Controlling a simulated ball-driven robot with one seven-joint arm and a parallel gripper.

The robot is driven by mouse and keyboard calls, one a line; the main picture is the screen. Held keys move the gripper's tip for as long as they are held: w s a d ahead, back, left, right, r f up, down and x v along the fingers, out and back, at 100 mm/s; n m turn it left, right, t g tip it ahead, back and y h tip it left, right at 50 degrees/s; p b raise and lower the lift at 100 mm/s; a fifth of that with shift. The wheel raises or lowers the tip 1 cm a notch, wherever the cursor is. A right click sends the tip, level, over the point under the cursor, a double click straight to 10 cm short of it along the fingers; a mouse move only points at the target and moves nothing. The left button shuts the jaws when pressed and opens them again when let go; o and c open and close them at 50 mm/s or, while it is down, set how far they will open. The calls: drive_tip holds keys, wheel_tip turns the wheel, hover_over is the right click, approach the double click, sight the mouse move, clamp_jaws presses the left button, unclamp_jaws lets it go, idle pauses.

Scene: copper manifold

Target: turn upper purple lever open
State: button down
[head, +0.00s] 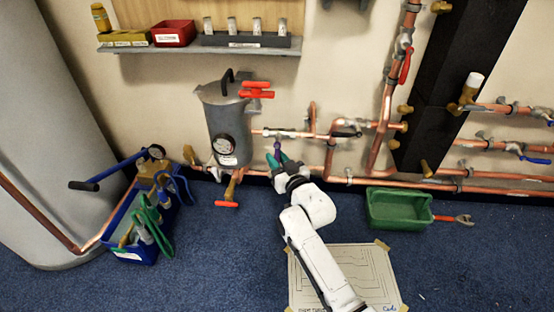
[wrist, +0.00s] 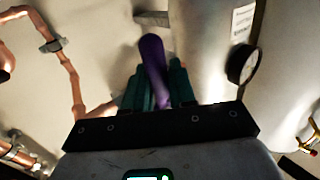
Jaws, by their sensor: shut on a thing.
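The purple lever (wrist: 152,60) shows in the wrist view, rising from between the two dark green fingers of my gripper (wrist: 155,90). The fingers are shut on it, and its lower part is partly hidden by them. In the head view the purple lever (head: 277,148) is a small strip just above my gripper (head: 284,162), near the copper pipe to the right of the grey canister. The valve body behind the lever is mostly hidden. I see only one purple lever clearly, and cannot tell its exact angle to the pipe.
The grey canister (head: 226,125) with a round gauge (head: 224,145) stands close left of my gripper. Copper pipes (head: 330,155) run along the wall to the right. A green crate (head: 399,211) and a blue tool tray (head: 133,247) sit on the blue carpet.

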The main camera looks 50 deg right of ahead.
drive_tip(key=shift+r+p, duration=0.15)
drive_tip(key=shift+p, duration=0.25)
drive_tip(key=shift+s+d+r+n+g+h+p, duration=0.6)
drive_tip(key=shift+n+g+p, duration=1.2)
drive_tip(key=shift+p, duration=0.85)
drive_tip(key=shift+s+d+r+n+g+h+p, duration=0.25)
drive_tip(key=shift+s+r+n+g+h+p, duration=0.4)
drive_tip(key=shift+n+g+p, duration=1.6)
drive_tip(key=shift+s+d+r+n+g+h+p, duration=0.4)
drive_tip(key=shift+r+n+g+p, duration=0.7)
drive_tip(key=shift+p, duration=1.95)
drive_tip(key=shift+f+n, duration=0.25)
drive_tip(key=shift+n, duration=0.2)
drive_tip(key=c, duration=1.1)
unclamp_jaws()
drive_tip(key=shift+d, duration=0.1)
drive_tip(key=shift+s+r, duration=0.1)
drive_tip(key=p+v, duration=0.3)
drive_tip(key=v, duration=0.7)
drive_tip(key=shift+s+a+r+p, duration=0.15)
drive_tip(key=shift+a+p, duration=0.15)
